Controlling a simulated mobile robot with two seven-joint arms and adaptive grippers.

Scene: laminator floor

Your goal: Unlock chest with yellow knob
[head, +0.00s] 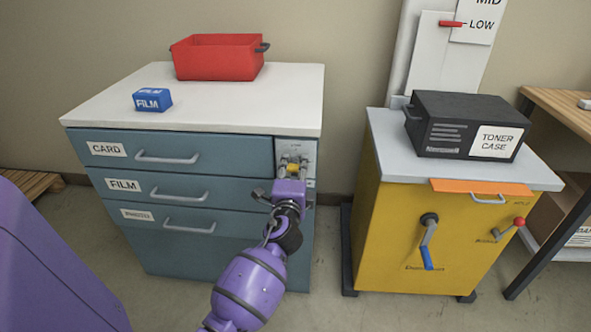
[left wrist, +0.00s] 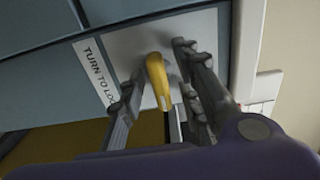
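The blue-grey chest (head: 190,247) has drawers labelled CARD, FILM and a third with a blurred label. Its yellow knob (head: 284,161) is on a light plate at the upper right of its front. In the left wrist view the yellow knob (left wrist: 156,78) stands out from the plate beside a label reading "TURN TO LOC...", the rest hidden by a finger. My left gripper (head: 292,170) is at the knob. Its fingers (left wrist: 160,60) are apart, one on each side of the knob, with visible gaps. My right gripper is in neither view.
A red bin (head: 218,60) and a blue FILM box (head: 152,100) sit on the chest top. To the right stands a yellow cabinet (head: 385,240) with a crank and a red-tipped lever, a black toner case (head: 450,120) on top. Bare floor separates the two.

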